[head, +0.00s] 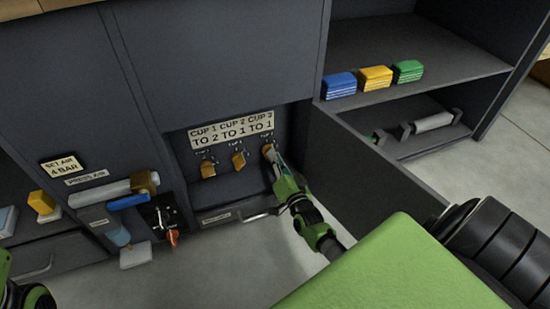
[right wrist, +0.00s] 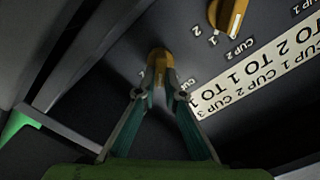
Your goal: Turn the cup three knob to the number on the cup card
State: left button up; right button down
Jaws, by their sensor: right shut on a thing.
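The cup card (head: 231,130) is a pale label on the dark panel; it reads CUP 1 TO 2, CUP 2 TO 1, CUP 3 TO 1. It also shows upside down in the right wrist view (right wrist: 262,75). Below it are three orange knobs: cup one (head: 208,169), cup two (head: 238,160) and cup three (head: 267,149). My right gripper (head: 272,156) is shut on the cup three knob (right wrist: 158,58), one finger on each side. The fingers partly hide that knob and its numbers, so its setting cannot be read.
An open dark door (head: 375,165) stands right of the panel, close to my right arm. Blue (head: 340,86), yellow (head: 375,78) and green (head: 407,71) stacks sit on a shelf. A press air unit (head: 115,188) is at the left, beside a 4 bar card (head: 64,164).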

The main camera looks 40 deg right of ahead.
jog(key=c, duration=2.1)
grip_release()
jog(key=shift+c, duration=0.2)
jog(key=v, duration=1.2)
